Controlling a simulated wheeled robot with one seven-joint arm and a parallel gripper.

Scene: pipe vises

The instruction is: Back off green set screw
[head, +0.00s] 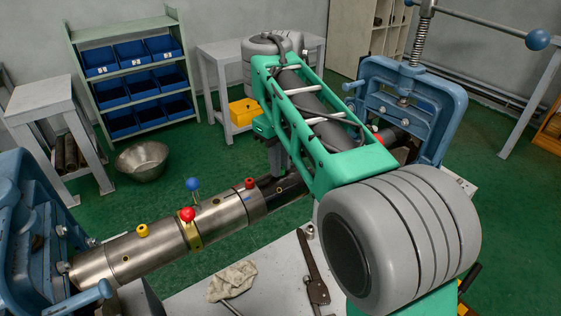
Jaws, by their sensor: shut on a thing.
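A metal pipe assembly (145,252) runs from the left blue vise toward the right one, with a darker section at right. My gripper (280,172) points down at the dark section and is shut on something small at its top. The held piece is hidden by the fingers. No green set screw shows elsewhere on the pipe, so the held piece appears to be it. A yellow screw (142,230), a red knob (187,214), a blue ball-ended handle (193,185) and a red screw (249,183) stand along the pipe to the left of my gripper.
Blue vises stand at left (28,225) and right (412,105). A grey bench top (262,268) below the pipe holds a rag (232,281) and a dark tool (313,268). A blue-bin shelf (130,75) and metal bowl (142,160) are behind.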

